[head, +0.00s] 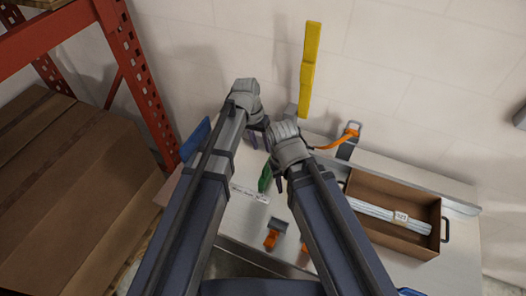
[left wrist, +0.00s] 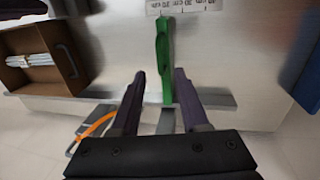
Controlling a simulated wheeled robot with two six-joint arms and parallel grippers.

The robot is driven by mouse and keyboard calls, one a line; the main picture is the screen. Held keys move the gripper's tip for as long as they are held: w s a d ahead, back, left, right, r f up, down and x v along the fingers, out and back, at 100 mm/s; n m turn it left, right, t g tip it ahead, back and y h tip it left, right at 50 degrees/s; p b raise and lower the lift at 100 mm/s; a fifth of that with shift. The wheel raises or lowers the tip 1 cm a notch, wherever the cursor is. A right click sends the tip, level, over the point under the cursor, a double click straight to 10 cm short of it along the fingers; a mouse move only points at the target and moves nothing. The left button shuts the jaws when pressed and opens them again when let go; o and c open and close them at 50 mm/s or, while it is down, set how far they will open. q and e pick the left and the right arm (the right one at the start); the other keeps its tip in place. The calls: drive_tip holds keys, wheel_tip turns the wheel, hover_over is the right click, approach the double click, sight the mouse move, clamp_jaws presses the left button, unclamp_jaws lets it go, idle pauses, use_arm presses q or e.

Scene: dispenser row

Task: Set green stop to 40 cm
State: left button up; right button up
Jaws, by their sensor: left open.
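The green stop (head: 265,179) stands on the metal bench top beside a white scale strip (head: 250,194). In the left wrist view the green stop (left wrist: 164,45) is a long upright bar, and the scale (left wrist: 185,6) crosses at its far end. The scale's numbers are too small to read surely. My left gripper (head: 260,138) is open on the wall side of the stop. In the left wrist view its two purple fingers (left wrist: 160,74) lie either side of the green bar, apart from it. My right gripper's wrist (head: 290,150) is close by on the right; its fingers are hidden.
A brown open box (head: 395,235) with white rods stands at the right. An orange-handled clamp (head: 345,138) and a yellow upright (head: 309,70) are by the wall. An orange piece (head: 271,240) sits at the front edge. A blue part (head: 195,138) is at the left.

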use_arm(q)
drive_tip(key=shift+s+f, duration=0.1)
drive_tip(key=f+b, duration=0.2)
drive_tip(key=d+f+b, duration=0.1)
drive_tip(key=f+b, duration=0.4)
drive_tip(key=shift+s+d+f+b, duration=0.25)
drive_tip(key=shift+b, duration=0.15)
drive_tip(key=shift+c, duration=0.3)
clamp_jaws()
idle(0.9)
